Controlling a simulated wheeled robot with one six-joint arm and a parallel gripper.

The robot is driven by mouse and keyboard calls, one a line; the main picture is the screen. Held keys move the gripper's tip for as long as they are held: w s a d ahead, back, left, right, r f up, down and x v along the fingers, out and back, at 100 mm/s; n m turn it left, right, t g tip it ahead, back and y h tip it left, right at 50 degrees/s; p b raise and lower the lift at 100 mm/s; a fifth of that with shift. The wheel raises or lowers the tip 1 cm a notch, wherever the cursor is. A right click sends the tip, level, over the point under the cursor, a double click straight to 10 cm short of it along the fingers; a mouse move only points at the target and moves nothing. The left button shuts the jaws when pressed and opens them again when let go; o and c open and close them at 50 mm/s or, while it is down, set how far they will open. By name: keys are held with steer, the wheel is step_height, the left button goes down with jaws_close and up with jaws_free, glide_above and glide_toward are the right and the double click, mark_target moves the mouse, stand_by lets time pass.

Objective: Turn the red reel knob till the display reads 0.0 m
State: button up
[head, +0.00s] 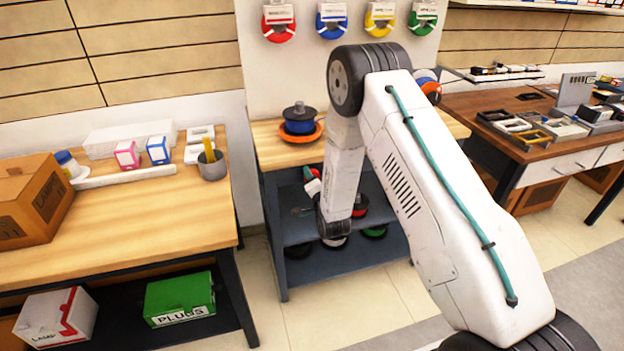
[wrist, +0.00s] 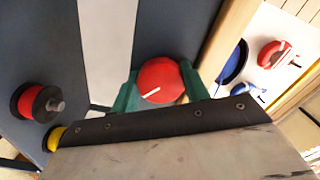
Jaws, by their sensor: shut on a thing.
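The red knob (wrist: 161,81) is round, with a white line across its face slanting up to the right. It shows in the middle of the wrist view. My gripper (wrist: 160,88) has its green fingers on either side of the knob and is shut on it. My dark gripper body covers what lies below the knob in that view. In the head view my arm hides the knob and the fingers for the most part. I cannot make out a display reading in either view.
Red (head: 279,23), blue (head: 331,20), yellow (head: 380,18) and green (head: 423,18) reels hang on the back panel. A blue spool (head: 299,125) stands on the bench top (head: 268,155). A left table (head: 120,220) holds boxes and a grey cup (head: 212,166). Floor is clear between the tables.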

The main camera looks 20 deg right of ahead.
steer(key=o, duration=1)
